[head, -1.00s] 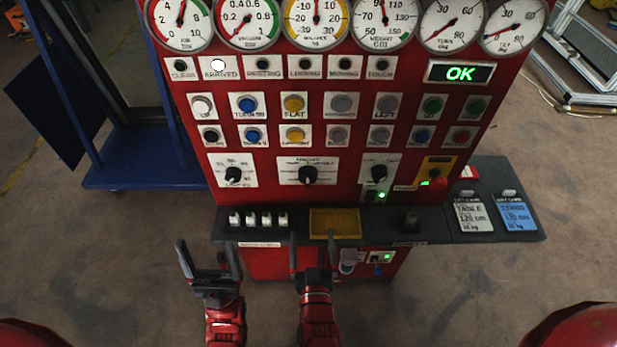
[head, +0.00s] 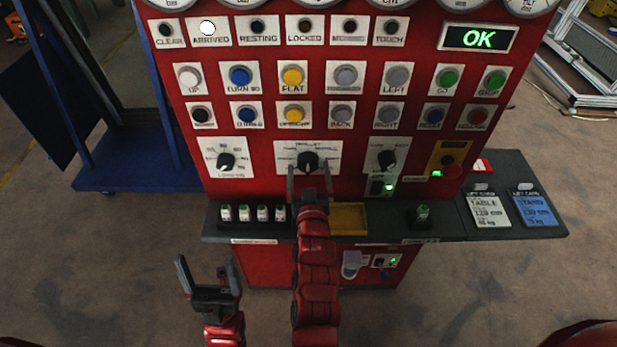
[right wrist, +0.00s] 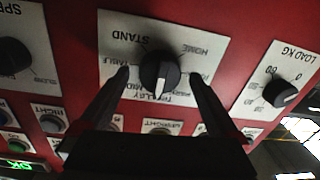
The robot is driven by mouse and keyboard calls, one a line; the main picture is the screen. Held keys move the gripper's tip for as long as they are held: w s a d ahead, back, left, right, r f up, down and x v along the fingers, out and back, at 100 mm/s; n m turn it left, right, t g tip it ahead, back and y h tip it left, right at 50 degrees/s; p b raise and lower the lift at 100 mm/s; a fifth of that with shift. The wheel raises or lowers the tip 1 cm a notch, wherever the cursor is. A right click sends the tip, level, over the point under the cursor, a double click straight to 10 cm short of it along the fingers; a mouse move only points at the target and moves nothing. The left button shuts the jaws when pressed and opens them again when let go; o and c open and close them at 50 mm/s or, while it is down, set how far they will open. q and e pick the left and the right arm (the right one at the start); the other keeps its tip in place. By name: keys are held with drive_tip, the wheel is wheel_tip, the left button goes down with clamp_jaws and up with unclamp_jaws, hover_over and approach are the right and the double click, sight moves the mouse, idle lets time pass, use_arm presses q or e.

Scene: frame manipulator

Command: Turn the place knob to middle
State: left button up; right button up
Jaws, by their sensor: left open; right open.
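The place knob (head: 308,160) is a black dial on a white plate in the middle of the red panel. It also shows in the right wrist view (right wrist: 160,73), upside down, with its white mark pointing down toward the TROLLEY lettering. Labels such as STAND, HOME and TABLE surround it; some are partly hidden. My right gripper (head: 309,178) is open just in front of the knob, one finger on each side of it in the picture; contact cannot be told. My left gripper (head: 208,274) is open and empty, low in front of the console.
The load knob (head: 226,161) is to the left and another knob (head: 387,160) to the right. Rows of buttons sit above. A dark shelf (head: 390,228) below carries small bottles (head: 252,213) and a yellow tray (head: 349,232). A green OK display (head: 478,38) is lit.

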drive_tip(key=shift+w, duration=0.15)
drive_tip(key=c, duration=1.4)
drive_tip(key=m+b, duration=0.2)
drive_tip(key=m, duration=0.1)
drive_tip(key=shift+f, duration=0.2)
drive_tip(key=m+b, duration=0.2)
drive_tip(key=m, duration=0.3)
drive_tip(key=shift+r+m+b, duration=0.1)
drive_tip(key=shift+m+b, duration=0.2)
